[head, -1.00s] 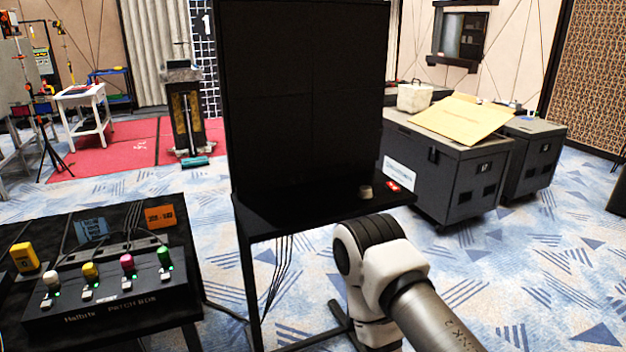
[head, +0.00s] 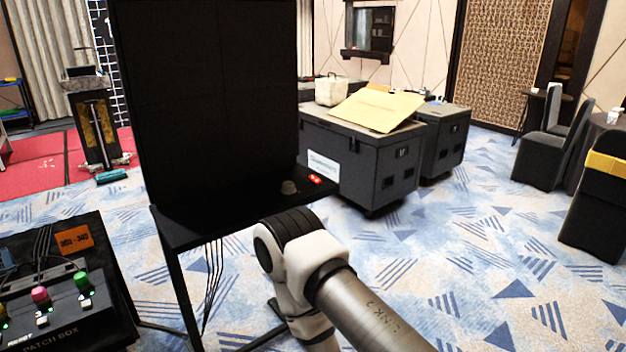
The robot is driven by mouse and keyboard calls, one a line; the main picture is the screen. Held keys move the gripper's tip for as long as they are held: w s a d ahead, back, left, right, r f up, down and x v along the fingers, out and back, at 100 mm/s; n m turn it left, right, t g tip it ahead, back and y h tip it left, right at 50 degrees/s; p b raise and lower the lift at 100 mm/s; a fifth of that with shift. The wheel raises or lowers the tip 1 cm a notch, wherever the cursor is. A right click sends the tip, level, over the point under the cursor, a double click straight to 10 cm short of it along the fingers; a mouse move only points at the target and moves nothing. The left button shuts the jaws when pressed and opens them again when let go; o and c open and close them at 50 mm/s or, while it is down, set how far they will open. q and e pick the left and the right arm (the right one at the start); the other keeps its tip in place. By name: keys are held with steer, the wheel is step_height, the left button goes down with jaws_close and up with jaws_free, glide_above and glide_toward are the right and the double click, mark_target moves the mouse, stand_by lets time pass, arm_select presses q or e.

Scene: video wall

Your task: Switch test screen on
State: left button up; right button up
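The large screen (head: 215,95) stands upright on a black stand, and its face is dark. A narrow black shelf (head: 225,215) runs along its foot. On the shelf's right end sit a small red switch block (head: 315,179) and a small grey-brown knob-like thing (head: 289,187). At the lower left is the patch box (head: 60,310), with a pink knob, a green knob and small green lights in view. My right arm shows in front of the stand, but its gripper is out of the picture. My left gripper is also out of view.
Dark wheeled cases (head: 360,160) stand behind the shelf's right end, with a cardboard sheet (head: 377,110) and a pale bin (head: 332,91) on top. Cables (head: 213,285) hang below the shelf. Chairs (head: 545,150) stand at the right. The carpet between is clear.

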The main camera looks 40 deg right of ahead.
jaws_close()
stand_by(1.4)
